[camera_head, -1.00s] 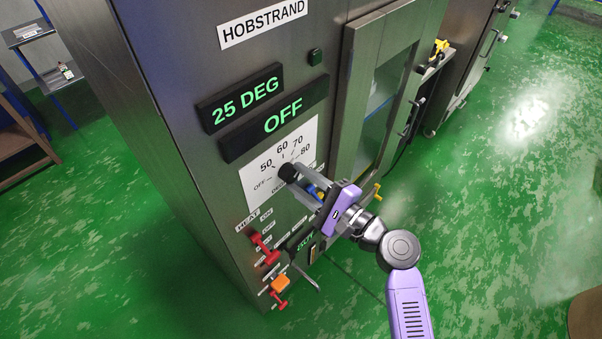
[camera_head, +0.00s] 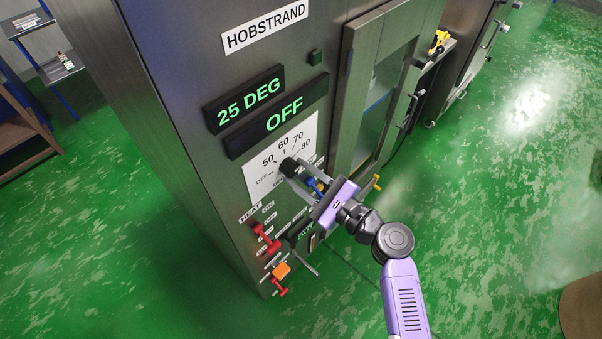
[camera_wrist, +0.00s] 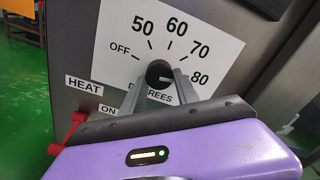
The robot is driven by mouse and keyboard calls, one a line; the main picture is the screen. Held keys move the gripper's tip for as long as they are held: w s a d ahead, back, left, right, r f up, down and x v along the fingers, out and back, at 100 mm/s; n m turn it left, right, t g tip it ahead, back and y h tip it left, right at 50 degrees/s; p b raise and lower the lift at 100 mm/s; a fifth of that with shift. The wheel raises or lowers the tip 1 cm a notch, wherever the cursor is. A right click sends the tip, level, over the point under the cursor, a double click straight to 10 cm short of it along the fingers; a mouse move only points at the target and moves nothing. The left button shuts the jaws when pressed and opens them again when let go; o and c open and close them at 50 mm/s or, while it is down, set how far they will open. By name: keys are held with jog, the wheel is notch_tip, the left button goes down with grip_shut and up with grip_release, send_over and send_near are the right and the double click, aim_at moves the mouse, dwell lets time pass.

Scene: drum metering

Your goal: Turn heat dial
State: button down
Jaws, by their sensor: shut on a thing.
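The heat dial is a black round knob (camera_head: 288,166) on a white scale plate (camera_head: 258,168) marked OFF, 50, 60, 70 and 80 degrees. My gripper (camera_head: 294,172) is shut on the knob, its two grey fingers reaching to it from the lower right. The wrist view shows the knob (camera_wrist: 158,70) between the fingers, with the scale plate (camera_wrist: 118,40) behind. A short light mark shows on the knob's lower right, but the fingers hide part of it and I cannot tell its exact setting. Green displays read 25 DEG (camera_head: 245,99) and OFF (camera_head: 285,117).
Below the plate are a HEAT label (camera_head: 251,214), red levers (camera_head: 265,238) and an orange part (camera_head: 281,270). A windowed door (camera_head: 378,105) stands right of the panel. A yellow handle (camera_head: 376,183) is near my wrist. Green floor is open at right.

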jog(key=shift+f, duration=0.15)
jog(key=c, duration=0.9)
grip_release()
jog(key=shift+d, duration=0.1)
jog(key=b+v, duration=0.1)
jog(key=v, duration=0.6)
jog(key=shift+s+d, duration=0.25)
jog(key=shift+s, duration=0.05)
